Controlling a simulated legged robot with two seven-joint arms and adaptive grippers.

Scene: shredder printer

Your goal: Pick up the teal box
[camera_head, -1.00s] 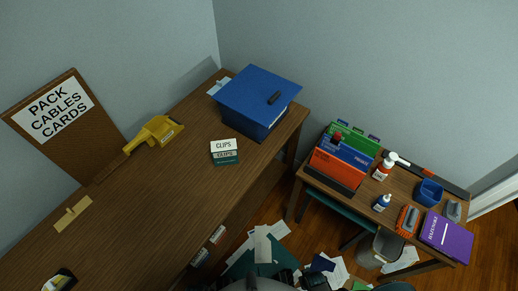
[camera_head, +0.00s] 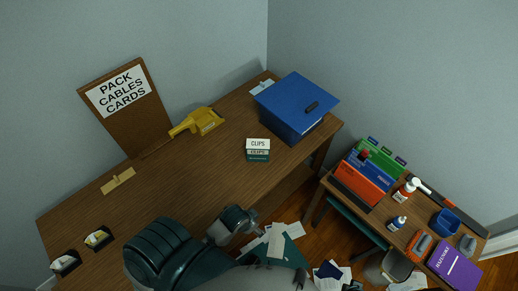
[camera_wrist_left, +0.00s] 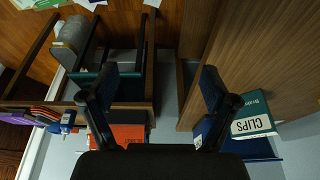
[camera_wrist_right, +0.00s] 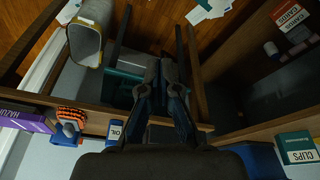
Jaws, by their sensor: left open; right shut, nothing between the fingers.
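The teal box (camera_head: 258,150), with a white CLIPS label, lies on the long brown desk (camera_head: 200,165), in front of the blue binder box. In the left wrist view the box (camera_wrist_left: 252,118) is at the right, beyond the right finger. In the right wrist view it (camera_wrist_right: 297,150) is at the lower right edge. My left gripper (camera_wrist_left: 160,78) is open and empty, apart from the box. My right gripper (camera_wrist_right: 162,72) is shut and empty, also apart from it. Dark arm links of mine show at the bottom of the head view; the fingers are not clear there.
A large blue box (camera_head: 290,118) stands behind the teal box. A yellow tool (camera_head: 198,122) and a sign board (camera_head: 128,105) are to its left. A lower side table (camera_head: 335,190) holds folders, bottles and a purple book (camera_head: 455,262). Papers litter the floor. The desk left of the box is largely clear.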

